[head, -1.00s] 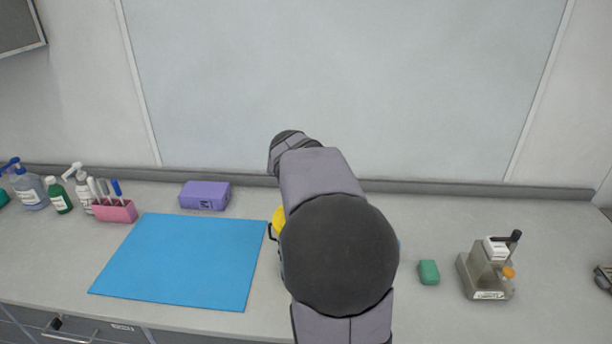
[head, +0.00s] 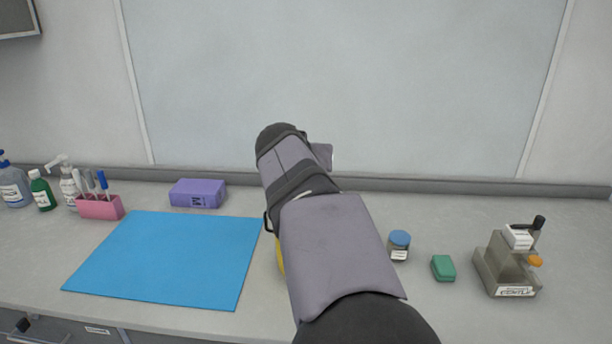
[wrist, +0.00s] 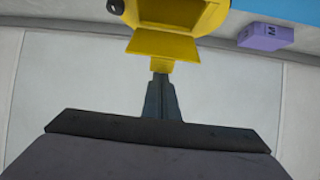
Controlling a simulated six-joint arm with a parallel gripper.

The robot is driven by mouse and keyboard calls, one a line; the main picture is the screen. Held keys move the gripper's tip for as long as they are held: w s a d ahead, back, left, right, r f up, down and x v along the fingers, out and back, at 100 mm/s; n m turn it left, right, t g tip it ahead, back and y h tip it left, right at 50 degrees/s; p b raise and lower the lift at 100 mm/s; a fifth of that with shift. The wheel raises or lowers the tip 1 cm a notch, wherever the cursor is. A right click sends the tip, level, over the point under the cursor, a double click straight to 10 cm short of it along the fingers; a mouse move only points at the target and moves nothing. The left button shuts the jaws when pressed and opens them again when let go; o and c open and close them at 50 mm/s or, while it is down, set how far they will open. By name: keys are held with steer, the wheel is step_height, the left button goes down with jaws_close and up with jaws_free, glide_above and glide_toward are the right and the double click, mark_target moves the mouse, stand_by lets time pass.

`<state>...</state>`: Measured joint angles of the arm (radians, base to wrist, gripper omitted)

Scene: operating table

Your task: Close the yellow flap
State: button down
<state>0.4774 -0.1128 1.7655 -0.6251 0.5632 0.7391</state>
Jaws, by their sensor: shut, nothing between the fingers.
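The yellow container (wrist: 180,16) is at the top of the wrist view, with its opening facing my gripper. Its yellow flap (wrist: 163,48) stands open, sticking out from the opening's edge toward my gripper. My gripper (wrist: 161,76) is shut and empty, with its tips right at the flap's outer edge. I cannot tell whether they touch. In the head view my arm hides nearly all of the container, leaving only a yellow sliver (head: 281,257); my gripper and the flap are hidden there.
A blue mat (head: 165,260) lies left of my arm, with a purple box (head: 198,194) behind it. A blue-lidded jar (head: 399,246), a green block (head: 443,268) and a metal device (head: 508,264) stand to the right. A pink pen holder (head: 100,207) and bottles are far left.

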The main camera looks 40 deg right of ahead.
steer(key=s+a+f+t+h+b, duration=0.1)
steer(key=b, duration=0.8)
steer(key=a+f+t+h+b, duration=0.1)
steer(key=t+h+b, duration=0.1)
steer(key=b, duration=0.7)
steer(key=s+a+f+t+h+b, duration=0.1)
steer(key=f+b, duration=0.1)
steer(key=b, duration=0.7)
steer(key=shift+s+h, duration=0.3)
steer(key=t+b, duration=0.1)
steer(key=b, duration=0.4)
steer(key=s+a+f+h+b, duration=0.1)
steer(key=b, duration=0.5)
steer(key=shift+f+t, duration=0.25)
steer(key=shift+t, duration=0.15)
steer(key=b, duration=0.3)
steer(key=f+h+b, duration=0.1)
steer(key=b, duration=0.2)
steer(key=f+t+h+b, duration=0.1)
steer(key=b, duration=0.2)
steer(key=shift+s+a, duration=0.3)
steer(key=shift+a, duration=0.1)
steer(key=shift+f+b, duration=0.2)
steer(key=shift+b, duration=0.6)
steer(key=shift+s, duration=0.1)
